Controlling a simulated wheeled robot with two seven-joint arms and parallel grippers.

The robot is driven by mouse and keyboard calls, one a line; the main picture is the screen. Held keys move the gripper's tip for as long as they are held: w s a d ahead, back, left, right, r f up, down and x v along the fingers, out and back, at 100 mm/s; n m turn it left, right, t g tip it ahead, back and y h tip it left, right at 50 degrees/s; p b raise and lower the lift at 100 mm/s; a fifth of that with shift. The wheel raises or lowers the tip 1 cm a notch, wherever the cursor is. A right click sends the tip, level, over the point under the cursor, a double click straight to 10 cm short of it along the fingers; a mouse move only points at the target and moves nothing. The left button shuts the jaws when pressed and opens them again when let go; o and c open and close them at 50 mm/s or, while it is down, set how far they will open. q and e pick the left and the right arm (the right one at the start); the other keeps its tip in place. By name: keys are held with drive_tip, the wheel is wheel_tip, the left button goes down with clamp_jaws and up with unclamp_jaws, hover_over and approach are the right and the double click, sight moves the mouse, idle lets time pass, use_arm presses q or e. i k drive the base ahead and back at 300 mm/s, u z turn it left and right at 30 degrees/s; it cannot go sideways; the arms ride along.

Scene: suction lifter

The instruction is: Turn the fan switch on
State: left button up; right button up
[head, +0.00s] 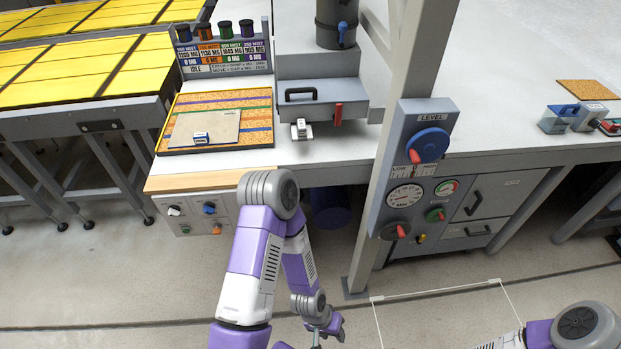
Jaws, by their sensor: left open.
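A grey upright control panel (417,165) on the post carries a blue LEVEL dial (428,146) with a red pointer, a round white gauge (405,196) and several small knobs, including a red-handled one (399,231) at its lower left. A second panel (192,214) on the bench front has white, blue, green and orange knobs. I cannot tell which control is the fan switch; the small labels are unreadable. My left gripper (318,338) is open at the bottom edge, low in front of the bench and apart from both panels. My right gripper is out of frame.
The white bench (340,150) holds a framed board (220,118), a grey box with a black handle (315,98) and a row of capped canisters (210,32). The post (385,150) stands before the bench. Yellow-topped tables (75,72) are at left. Floor in front is clear.

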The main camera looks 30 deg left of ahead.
sight(208, 208)
drive_tip(key=u, duration=1.8)
drive_tip(key=k, duration=1.05)
drive_tip(key=u, duration=1.2)
drive_tip(key=i, duration=1.55)
drive_tip(key=z, duration=0.75)
